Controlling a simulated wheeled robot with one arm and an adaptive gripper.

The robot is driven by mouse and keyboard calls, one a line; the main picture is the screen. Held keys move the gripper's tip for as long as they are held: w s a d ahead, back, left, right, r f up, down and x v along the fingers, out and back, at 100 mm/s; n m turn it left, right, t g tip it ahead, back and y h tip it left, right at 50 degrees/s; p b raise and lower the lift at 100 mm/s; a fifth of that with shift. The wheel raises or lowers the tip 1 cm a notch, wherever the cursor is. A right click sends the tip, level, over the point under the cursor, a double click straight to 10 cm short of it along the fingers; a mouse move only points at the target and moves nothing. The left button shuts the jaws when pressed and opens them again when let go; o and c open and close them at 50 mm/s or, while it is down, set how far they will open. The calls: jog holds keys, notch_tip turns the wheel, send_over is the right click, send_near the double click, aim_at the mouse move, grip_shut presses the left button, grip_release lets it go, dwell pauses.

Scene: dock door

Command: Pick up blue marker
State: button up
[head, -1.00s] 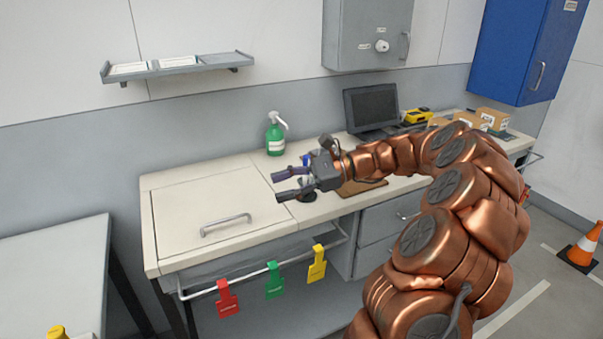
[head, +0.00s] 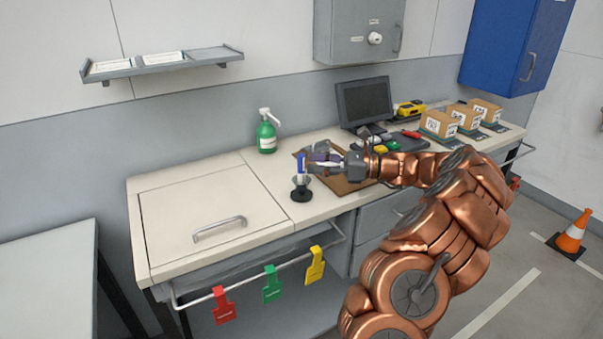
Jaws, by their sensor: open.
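The blue marker (head: 301,165) shows as a small upright blue and white shape, standing in a round dark holder (head: 301,193) on the light worktop. My gripper (head: 312,157) is open and points left, with its fingertips right beside the marker at its upper part. I cannot tell whether the fingers touch the marker or reach around it. The marker is small in the picture, and its lower end is hidden in the holder.
A brown board (head: 347,184) lies under my gripper. Cardboard boxes (head: 439,124) stand to the right. The worktop's hatch with a handle (head: 219,228) is clear at left.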

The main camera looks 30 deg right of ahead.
aim_at(304, 161)
jog(key=x, duration=0.1)
jog(key=p+x, duration=0.1)
jog(key=x, duration=0.1)
jog(key=shift+w+a+r, duration=0.1)
jog(key=shift+a+r, duration=0.15)
jog(key=shift+a, duration=0.05)
jog(key=shift+w+a+f, duration=0.1)
jog(key=shift+w+a, duration=0.1)
jog(key=shift+w, duration=0.05)
jog(key=shift+c, duration=0.4)
grip_shut()
notch_tip(304, 161, up, 10)
jog(key=shift+b, duration=0.6)
